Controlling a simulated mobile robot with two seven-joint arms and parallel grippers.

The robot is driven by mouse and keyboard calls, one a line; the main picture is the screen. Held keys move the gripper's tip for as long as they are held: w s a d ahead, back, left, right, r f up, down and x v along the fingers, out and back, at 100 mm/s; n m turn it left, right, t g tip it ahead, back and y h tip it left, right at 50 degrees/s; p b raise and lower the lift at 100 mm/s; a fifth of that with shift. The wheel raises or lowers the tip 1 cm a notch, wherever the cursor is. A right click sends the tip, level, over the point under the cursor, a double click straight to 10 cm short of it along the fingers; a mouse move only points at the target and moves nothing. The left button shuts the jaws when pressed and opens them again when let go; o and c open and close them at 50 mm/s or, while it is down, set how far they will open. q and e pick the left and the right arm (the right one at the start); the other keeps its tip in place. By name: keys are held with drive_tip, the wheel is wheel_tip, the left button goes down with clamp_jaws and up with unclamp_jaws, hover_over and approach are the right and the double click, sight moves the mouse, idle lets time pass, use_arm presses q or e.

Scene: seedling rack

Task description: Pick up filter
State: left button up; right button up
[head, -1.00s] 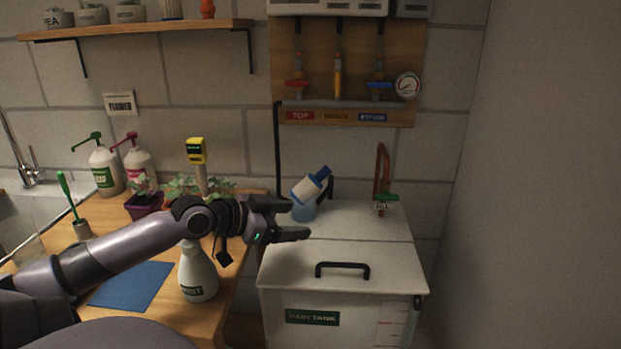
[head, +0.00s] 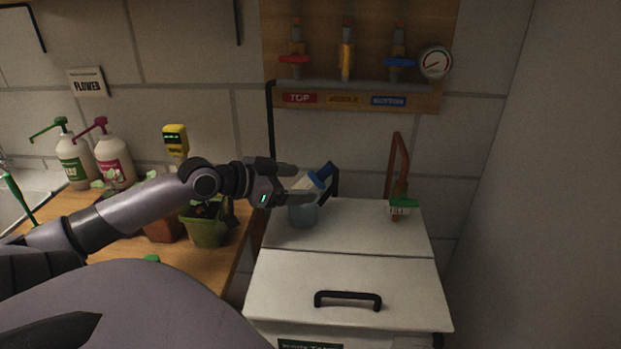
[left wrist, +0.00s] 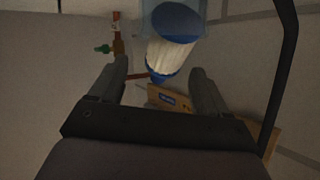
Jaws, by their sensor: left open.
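The filter (head: 307,183) is a white pleated cylinder with blue end caps. It stands tilted in a translucent blue cup (head: 303,214) on the white tank lid, its upper end leaning right. My left gripper (head: 294,180) is open, close beside the filter's left side in the head view, and partly covers it. In the left wrist view, the filter (left wrist: 172,48) lies ahead between the two spread fingers (left wrist: 160,72), its near blue cap about level with the tips. I cannot tell whether a finger touches it. My right gripper is not in view.
The white tank (head: 345,285) has a black lid handle (head: 347,299). A copper pipe with a green valve (head: 403,204) rises right of the cup. A black pipe (head: 271,140) runs behind. Potted plants (head: 207,225) and pump bottles (head: 112,160) stand on the wooden counter at left.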

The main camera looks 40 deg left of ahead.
sight(320, 182)
use_arm(q)
drive_tip(key=shift+w+a, duration=0.2)
drive_tip(key=shift+w, duration=0.15)
drive_tip(key=shift+x, duration=3.4)
drive_tip(key=c, duration=1.1)
drive_tip(key=shift+c, duration=0.2)
